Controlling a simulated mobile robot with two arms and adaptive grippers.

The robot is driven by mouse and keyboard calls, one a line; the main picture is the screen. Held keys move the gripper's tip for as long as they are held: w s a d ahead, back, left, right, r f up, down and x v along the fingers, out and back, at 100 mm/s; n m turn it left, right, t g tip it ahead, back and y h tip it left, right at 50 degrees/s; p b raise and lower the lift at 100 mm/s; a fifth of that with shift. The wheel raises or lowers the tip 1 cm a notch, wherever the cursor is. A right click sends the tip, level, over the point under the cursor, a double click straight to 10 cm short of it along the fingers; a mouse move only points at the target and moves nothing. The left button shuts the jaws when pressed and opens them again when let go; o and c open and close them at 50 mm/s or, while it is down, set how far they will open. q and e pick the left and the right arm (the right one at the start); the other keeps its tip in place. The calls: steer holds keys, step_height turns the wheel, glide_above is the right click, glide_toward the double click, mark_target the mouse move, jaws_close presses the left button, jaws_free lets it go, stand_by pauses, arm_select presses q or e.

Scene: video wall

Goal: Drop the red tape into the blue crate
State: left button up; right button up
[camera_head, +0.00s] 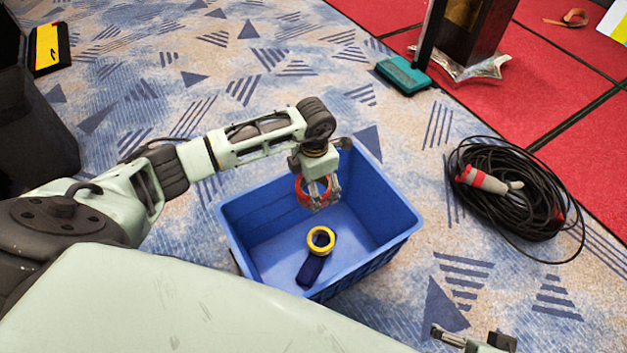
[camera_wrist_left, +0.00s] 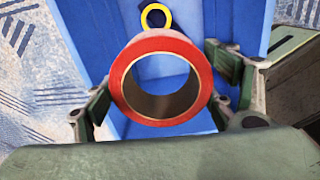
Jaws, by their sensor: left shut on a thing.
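The red tape (camera_head: 301,190) is a thick ring, held in my left gripper (camera_head: 322,202) above the blue crate (camera_head: 398,200). In the left wrist view the red tape (camera_wrist_left: 125,72) shows upright, its hole facing the camera, with the fingers of my left gripper (camera_wrist_left: 160,100) on either side of it. The blue crate (camera_wrist_left: 240,45) lies beneath it. My left gripper is shut on the red tape. Part of my right gripper (camera_head: 474,340) shows at the bottom edge of the head view; its fingers are too cut off to read.
A black cable coil (camera_head: 515,205) lies right of the crate. Patterned carpet around the crate is mostly clear.

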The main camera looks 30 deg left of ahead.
arm_select(q)
step_height(320, 180, down, 6)
steer(key=b, duration=0.5)
arm_select(e)
steer(key=w+a+r+t+y, duration=0.1)
steer(key=w+a+r+t, duration=0.2)
steer(key=w+r+t, duration=0.2)
steer(key=w+a+r+t+y, duration=0.1)
steer(key=w+r+t, duration=0.4)
steer(key=w, duration=0.6)
steer(key=shift+a+r+n+y, duration=0.35)
steer(key=shift+a+r, duration=0.2)
steer(key=shift+a, duration=0.35)
arm_select(q)
steer(key=shift+f, duration=0.1)
steer(key=o, duration=1.5)
steer(key=shift+s, duration=0.1)
